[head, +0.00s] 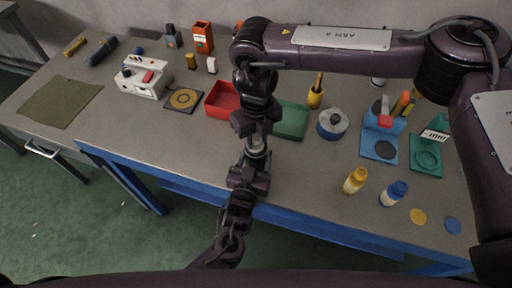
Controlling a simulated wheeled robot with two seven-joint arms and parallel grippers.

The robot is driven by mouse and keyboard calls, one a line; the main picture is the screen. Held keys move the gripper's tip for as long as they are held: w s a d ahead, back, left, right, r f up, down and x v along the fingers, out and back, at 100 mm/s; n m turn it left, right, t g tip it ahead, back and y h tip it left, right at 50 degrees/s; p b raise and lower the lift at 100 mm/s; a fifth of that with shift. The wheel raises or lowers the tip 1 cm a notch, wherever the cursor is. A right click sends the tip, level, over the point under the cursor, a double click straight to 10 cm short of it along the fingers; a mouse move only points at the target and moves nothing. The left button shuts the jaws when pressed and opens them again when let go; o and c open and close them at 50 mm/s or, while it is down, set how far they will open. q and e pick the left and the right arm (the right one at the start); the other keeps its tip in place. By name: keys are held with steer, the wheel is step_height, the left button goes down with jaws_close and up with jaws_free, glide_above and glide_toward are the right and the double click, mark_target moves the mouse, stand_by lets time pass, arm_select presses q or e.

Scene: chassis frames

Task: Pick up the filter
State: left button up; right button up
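My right arm comes in from the right and hangs down over the middle of the table, with its gripper (256,138) pointing down. My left arm comes up from the bottom, and its gripper (251,163) is at the table's front edge, just below the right gripper in the picture. A small pale grey piece shows between the two grippers. I cannot tell whether it is the filter, part of a gripper, or which gripper touches it. The finger gaps of both grippers are too small and dark to read. No other thing is clearly the filter.
On the grey table (310,172) are a red tray (221,112), a partly hidden green tray (291,134), a grey-lidded blue pot (332,124), a yellow bottle (355,181) and a blue bottle (394,193). A white device (143,78) stands left. The front middle is clear.

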jaws_close()
steer(key=shift+r, duration=0.1)
step_height(320, 180, up, 10)
steer(key=shift+f, duration=0.1)
stand_by(0.4)
arm_select(q)
steer(key=o, duration=1.2)
steer(key=shift+c, duration=0.2)
